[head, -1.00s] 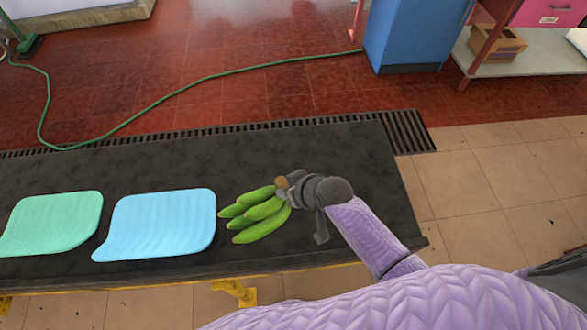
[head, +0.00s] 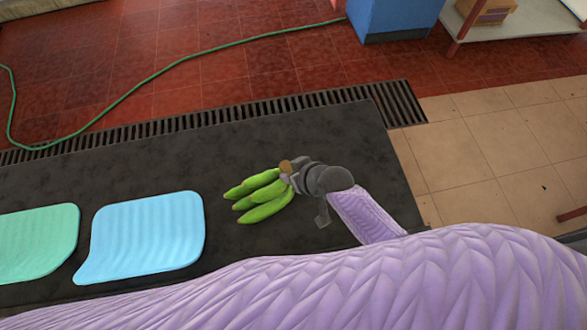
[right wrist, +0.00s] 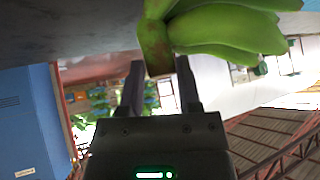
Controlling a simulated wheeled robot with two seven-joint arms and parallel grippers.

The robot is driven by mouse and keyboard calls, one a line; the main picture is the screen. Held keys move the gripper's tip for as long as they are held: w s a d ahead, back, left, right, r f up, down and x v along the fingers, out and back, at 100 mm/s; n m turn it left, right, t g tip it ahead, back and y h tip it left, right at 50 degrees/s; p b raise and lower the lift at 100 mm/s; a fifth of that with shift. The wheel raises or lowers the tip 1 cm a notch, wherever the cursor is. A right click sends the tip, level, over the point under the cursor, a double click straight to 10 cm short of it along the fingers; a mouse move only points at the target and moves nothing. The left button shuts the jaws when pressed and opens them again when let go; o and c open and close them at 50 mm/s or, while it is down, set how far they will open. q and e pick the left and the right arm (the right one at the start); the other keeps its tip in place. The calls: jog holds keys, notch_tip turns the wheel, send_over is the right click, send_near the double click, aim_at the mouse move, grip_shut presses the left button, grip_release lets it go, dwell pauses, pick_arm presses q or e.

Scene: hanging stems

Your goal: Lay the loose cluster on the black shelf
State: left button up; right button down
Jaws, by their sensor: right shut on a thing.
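The loose cluster of green bananas (head: 262,194) is over the black shelf (head: 340,137), right of the blue pad. My right gripper (head: 287,172) is shut on its brown stem end. In the right wrist view the two fingers (right wrist: 158,80) are on either side of the cut stem, and the green fruit (right wrist: 230,32) spreads to the upper right. The dark shelf surface fills the upper left there. The bananas look close to the shelf; I cannot tell whether they touch it. My left gripper is not in view.
A light blue pad (head: 142,237) and a mint green pad (head: 38,243) lie on the shelf to the left. A floor grate (head: 215,115) runs behind it. The shelf right of and behind my right gripper is bare. A green hose (head: 180,68) crosses the red floor.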

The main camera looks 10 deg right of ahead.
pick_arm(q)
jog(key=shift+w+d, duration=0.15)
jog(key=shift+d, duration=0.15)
pick_arm(e)
jog(key=shift+r, duration=0.1)
